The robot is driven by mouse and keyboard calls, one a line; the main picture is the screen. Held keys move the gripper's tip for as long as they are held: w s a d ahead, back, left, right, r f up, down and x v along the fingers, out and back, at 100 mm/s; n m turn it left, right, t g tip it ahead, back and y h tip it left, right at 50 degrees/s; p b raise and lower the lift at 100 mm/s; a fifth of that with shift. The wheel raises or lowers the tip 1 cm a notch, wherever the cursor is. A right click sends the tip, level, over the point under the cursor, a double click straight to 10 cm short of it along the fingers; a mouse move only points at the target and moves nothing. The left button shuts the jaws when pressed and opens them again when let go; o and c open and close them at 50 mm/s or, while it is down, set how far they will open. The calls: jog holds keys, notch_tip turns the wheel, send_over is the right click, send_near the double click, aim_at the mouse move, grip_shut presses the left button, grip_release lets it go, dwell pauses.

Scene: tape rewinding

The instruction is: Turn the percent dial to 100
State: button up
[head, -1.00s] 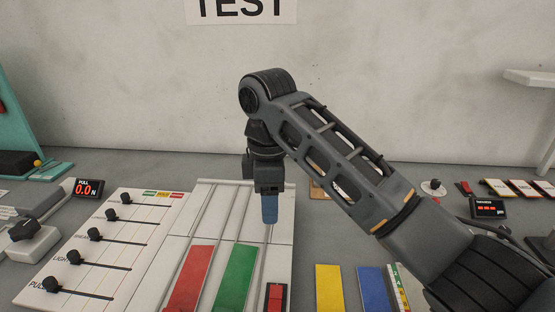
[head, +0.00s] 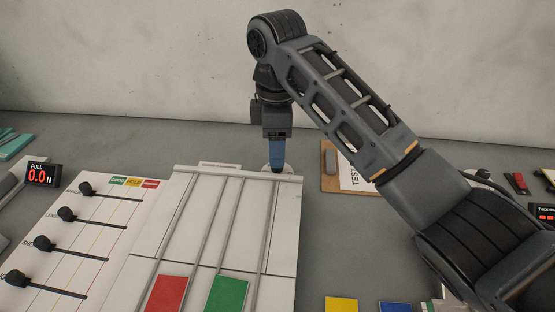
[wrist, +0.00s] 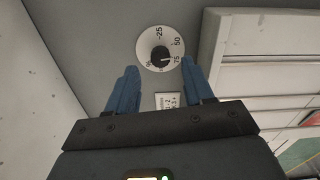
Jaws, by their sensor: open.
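The percent dial (wrist: 147,36) shows in the wrist view as a white disc with a black knob (wrist: 160,55) and printed numbers; 25, 50 and 75 are legible. A white mark on the knob points toward the 75 side. In the head view only a pale edge of the disc (head: 266,168) shows behind my fingers. My gripper (wrist: 159,66) is open and empty, its blue fingers apart, with the dial framed between and beyond the tips. In the head view my gripper (head: 277,170) points down at the far edge of the white board. Its height above the dial is unclear.
The white board (head: 150,255) with rails and coloured blocks stands in front of the dial. A slider panel (head: 110,225) lies left, and a brown clipboard (head: 329,183) lies right. The wall (head: 130,60) is behind.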

jog(key=shift+f, duration=2)
jog(key=shift+c, duration=0.2)
grip_shut()
